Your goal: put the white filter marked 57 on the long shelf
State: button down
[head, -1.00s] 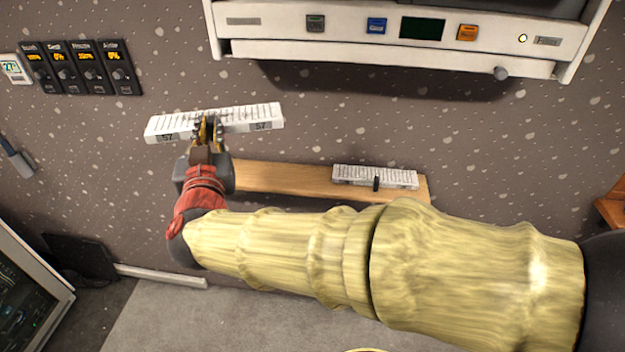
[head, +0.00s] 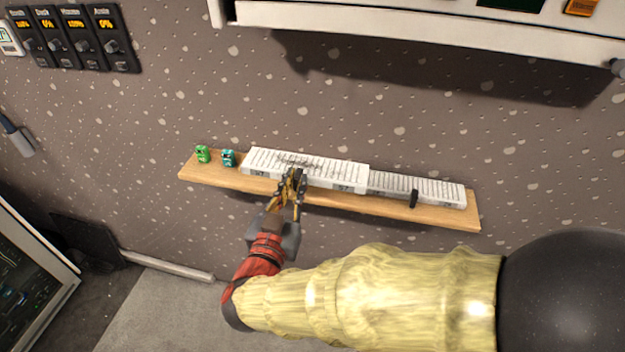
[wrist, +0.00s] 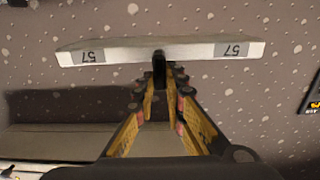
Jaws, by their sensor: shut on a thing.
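The white filter marked 57 (head: 330,168) is a long, flat white bar with a dark grille on top. My gripper (head: 296,176) is shut on the middle of its near edge. In the wrist view the filter (wrist: 130,50) lies across the picture with upside-down 57 labels near both ends, and my fingers (wrist: 160,72) meet at its handle. In the head view the filter appears over the long wooden shelf (head: 215,177), left of another filter. I cannot tell whether it touches the shelf, which I do not make out in the wrist view.
A greyer filter (head: 440,190) with a black handle lies on the shelf's right part, close to the held filter's right end. A green figure (head: 203,154) and a teal figure (head: 228,158) stand at the shelf's left end. A white wall unit (head: 420,27) hangs above.

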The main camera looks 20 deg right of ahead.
jog(key=w+f, duration=0.1)
jog(key=w, duration=0.1)
jog(key=w+d+f+b, duration=0.1)
jog(key=w, duration=0.2)
jog(key=w+f, duration=0.1)
jog(key=w, duration=0.1)
jog(key=shift+w+d+f+b, duration=0.25)
jog(key=shift+w+f+b, duration=0.05)
jog(key=shift+w+f, duration=0.1)
jog(key=w+f, duration=0.1)
jog(key=f, duration=0.1)
jog(key=w+f+b, duration=0.1)
jog(key=w+f, duration=0.3)
jog(key=shift+d+b, duration=0.35)
jog(key=shift+d, duration=0.05)
jog(key=shift+f+b, duration=0.45)
jog(key=shift+f, duration=1)
jog(key=shift+f, duration=0.15)
jog(key=c, duration=1.8)
grip_release()
jog(key=shift+c, duration=0.2)
